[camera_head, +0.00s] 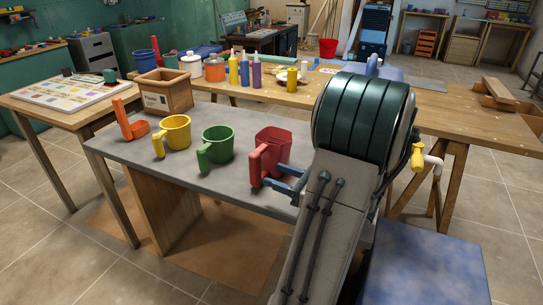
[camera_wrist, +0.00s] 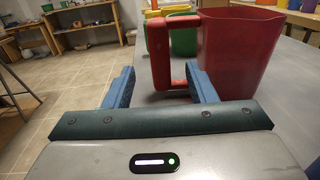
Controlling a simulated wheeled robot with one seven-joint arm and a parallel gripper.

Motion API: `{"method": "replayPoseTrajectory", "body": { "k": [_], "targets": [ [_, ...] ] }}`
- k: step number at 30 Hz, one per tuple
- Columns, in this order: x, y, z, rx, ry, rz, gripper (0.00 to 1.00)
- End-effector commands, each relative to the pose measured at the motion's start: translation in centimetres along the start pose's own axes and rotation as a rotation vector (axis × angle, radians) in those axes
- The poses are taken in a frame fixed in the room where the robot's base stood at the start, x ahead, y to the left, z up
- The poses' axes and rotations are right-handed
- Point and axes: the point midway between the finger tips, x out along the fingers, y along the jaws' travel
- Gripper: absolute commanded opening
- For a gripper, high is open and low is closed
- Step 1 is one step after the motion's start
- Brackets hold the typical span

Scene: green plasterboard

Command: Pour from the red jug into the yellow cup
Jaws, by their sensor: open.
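The red jug (camera_head: 281,143) stands upright on the grey tabletop, its handle toward my gripper. My gripper (camera_head: 275,177) is open at the jug's handle. In the wrist view the jug (camera_wrist: 238,50) is at the upper right, and its upright handle grip (camera_wrist: 160,55) shows between the blue fingers (camera_wrist: 160,84), with gaps on both sides. The right finger is close to the jug's lower handle part; I cannot tell if they touch. The yellow cup (camera_head: 178,132) stands upright to the left, beyond a green cup (camera_head: 218,143). The contents of the jug are not visible.
An orange angled piece (camera_head: 131,123) is left of the yellow cup. The green cup stands between jug and yellow cup. The grey table's front (camera_head: 200,180) is clear.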

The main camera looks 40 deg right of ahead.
Motion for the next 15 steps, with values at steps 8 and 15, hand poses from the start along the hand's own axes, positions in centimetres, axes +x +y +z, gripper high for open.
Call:
{"method": "replayPoseTrajectory", "body": {
  "k": [8, 15],
  "targets": [
    [2.6, 0.1, 0.0, 0.000, 0.000, 0.003, 0.51],
    [6.2, 0.1, -0.1, -0.001, 0.000, 0.005, 0.51]
  ]
}}
